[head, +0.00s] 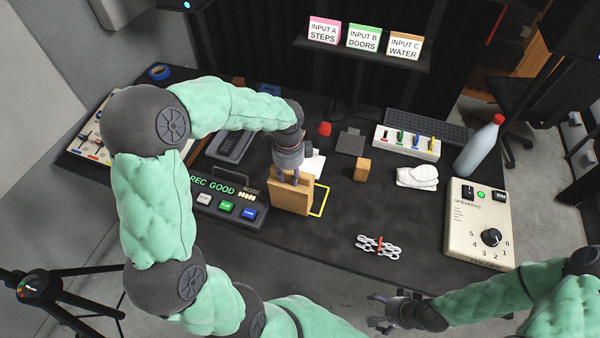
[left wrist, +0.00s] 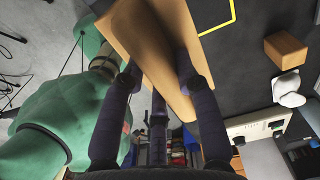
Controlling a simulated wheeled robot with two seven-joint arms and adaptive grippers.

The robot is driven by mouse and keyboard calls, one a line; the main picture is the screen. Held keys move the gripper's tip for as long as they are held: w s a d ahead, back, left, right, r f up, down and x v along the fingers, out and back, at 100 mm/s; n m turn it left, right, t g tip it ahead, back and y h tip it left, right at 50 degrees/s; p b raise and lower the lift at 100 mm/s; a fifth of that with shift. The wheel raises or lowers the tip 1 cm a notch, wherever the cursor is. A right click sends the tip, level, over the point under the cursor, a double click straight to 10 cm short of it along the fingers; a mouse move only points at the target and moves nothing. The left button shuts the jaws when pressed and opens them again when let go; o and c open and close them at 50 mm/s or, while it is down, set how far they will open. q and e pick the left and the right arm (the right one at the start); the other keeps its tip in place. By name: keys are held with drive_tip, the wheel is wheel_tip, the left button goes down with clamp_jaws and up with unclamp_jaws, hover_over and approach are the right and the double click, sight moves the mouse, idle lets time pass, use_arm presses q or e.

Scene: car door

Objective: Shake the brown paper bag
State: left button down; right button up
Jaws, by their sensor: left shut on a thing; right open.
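The brown paper bag (head: 291,197) stands upright at the middle of the black table, beside a yellow outlined square, in the head view. My left gripper (head: 288,178) comes down on it from above and is shut on its top edge. In the left wrist view the bag (left wrist: 150,35) fills the upper middle, between the fingers of my left gripper (left wrist: 160,75). Whether the bag's base touches the table cannot be told. My right gripper (head: 385,310) is open and empty, low in front of the table's near edge.
A recorder with a green "REC GOOD" display (head: 228,197) sits left of the bag.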

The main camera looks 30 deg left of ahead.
use_arm(q)
drive_tip(key=w+d+p, duration=0.1)
drive_tip(key=w+d, duration=0.4)
drive_tip(key=d, duration=0.3)
drive_tip(key=shift+d, duration=0.2)
drive_tip(key=shift+w, duration=0.1)
